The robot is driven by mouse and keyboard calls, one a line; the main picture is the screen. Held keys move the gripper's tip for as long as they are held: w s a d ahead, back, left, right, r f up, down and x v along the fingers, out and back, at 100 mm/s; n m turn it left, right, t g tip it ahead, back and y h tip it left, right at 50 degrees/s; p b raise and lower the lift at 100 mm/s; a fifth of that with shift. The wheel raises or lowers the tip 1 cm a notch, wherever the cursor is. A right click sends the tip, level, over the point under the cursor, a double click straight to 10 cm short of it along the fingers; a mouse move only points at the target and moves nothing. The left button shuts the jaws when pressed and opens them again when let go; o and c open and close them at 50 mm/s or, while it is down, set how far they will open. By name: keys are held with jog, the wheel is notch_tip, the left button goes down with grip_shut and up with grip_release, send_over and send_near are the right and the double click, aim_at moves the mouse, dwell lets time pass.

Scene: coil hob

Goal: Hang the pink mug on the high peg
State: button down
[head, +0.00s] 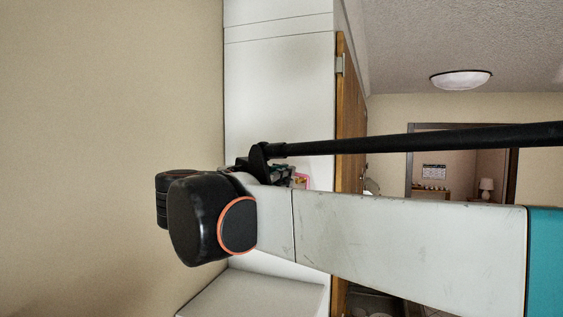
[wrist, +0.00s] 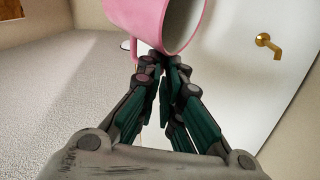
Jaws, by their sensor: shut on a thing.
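The pink mug (wrist: 147,20) is at the top of the wrist view, with its open mouth turned to the right. My gripper (wrist: 162,72) is shut on it, and the fingertips meet at its lower edge. Part of the handle shows at the mug's left side.
A tall white panel or cabinet (head: 285,95) stands behind my arm, with a wooden edge (head: 350,120) beside it. A bare beige wall (head: 110,80) fills the left. A ceiling lamp (head: 461,79) and a doorway with a small lamp (head: 487,186) are at the right.

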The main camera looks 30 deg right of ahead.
jog(key=shift+w+d+f, duration=0.1)
jog(key=shift+w+d, duration=0.1)
jog(key=shift+w, duration=0.2)
jog(key=shift+w+d, duration=0.4)
jog(key=shift+d, duration=0.2)
jog(key=shift+w+d+f+b, duration=0.2)
jog(key=shift+w+d+b, duration=0.1)
jog(key=shift+w+d, duration=0.5)
jog(key=shift+f, duration=0.15)
jog(key=shift+w+f+b, duration=0.1)
jog(key=shift+f+b, duration=0.15)
jog(key=shift+b, duration=0.15)
jog(key=shift+d, duration=0.2)
jog(key=shift+w, duration=0.15)
